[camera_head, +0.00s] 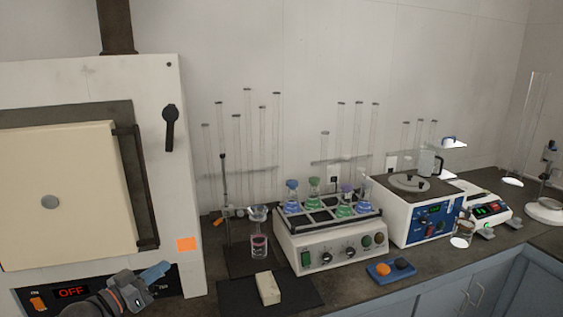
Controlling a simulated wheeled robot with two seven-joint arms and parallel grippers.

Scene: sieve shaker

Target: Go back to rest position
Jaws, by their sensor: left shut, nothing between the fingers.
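My left gripper (155,273) is at the lower left, in front of the lower panel of a large white furnace (190,215). Its blue fingers are closed together with nothing between them. The gripper is apart from the glassware on the bench. My right gripper is not in view. No sieve shaker can be made out for certain in this view.
The dark bench (340,295) holds a white shaker (330,245) with several flasks, a white and blue device (415,222), and a small scale (488,210). A cream block (268,288) lies on a dark mat. A blue tray (391,270) sits near the front edge.

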